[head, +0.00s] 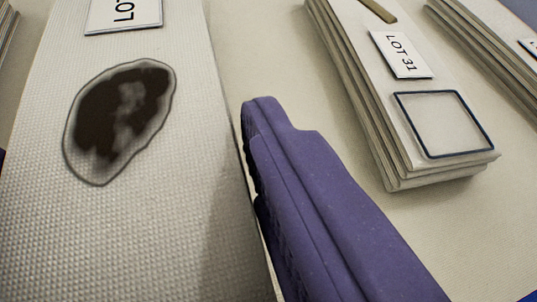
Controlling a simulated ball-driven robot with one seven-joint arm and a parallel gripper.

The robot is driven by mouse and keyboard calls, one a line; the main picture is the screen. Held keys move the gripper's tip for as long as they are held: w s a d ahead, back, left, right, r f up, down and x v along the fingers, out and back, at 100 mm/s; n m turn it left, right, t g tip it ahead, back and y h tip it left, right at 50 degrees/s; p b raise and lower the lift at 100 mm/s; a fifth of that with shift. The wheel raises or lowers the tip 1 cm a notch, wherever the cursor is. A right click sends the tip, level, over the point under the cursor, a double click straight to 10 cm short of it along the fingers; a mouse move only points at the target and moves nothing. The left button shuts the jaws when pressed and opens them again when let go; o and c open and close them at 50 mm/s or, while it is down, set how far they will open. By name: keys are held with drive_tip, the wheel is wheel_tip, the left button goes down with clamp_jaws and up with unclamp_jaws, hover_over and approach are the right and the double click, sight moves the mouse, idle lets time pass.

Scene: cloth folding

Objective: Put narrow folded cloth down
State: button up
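A narrow pale cloth (150,225) with a waffle texture fills the left of the view, close to the camera. It bears a dark brown, ringed stain and a white label reading "LOT", cut off by the top edge. One purple finger of my gripper (315,205) stands along the cloth's right edge. Its ridged inner side faces the cloth and seems to touch or nearly touch it. The other finger is not clearly seen, so the grip on the cloth cannot be told.
A folded stack (375,100) labelled "LOT 31", with a dark-outlined square, lies right of the finger. Another layered stack (485,45) is at the top right, and part of one (8,30) at the top left. Bare pale surface (265,50) shows between the cloth and the LOT 31 stack.

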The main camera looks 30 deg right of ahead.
wheel_tip(320, 180, down, 4)
drive_tip(key=shift+r+b, duration=0.1)
drive_tip(key=shift+b, duration=0.9)
drive_tip(key=shift+d+r, duration=0.1)
drive_tip(key=shift+r, duration=0.05)
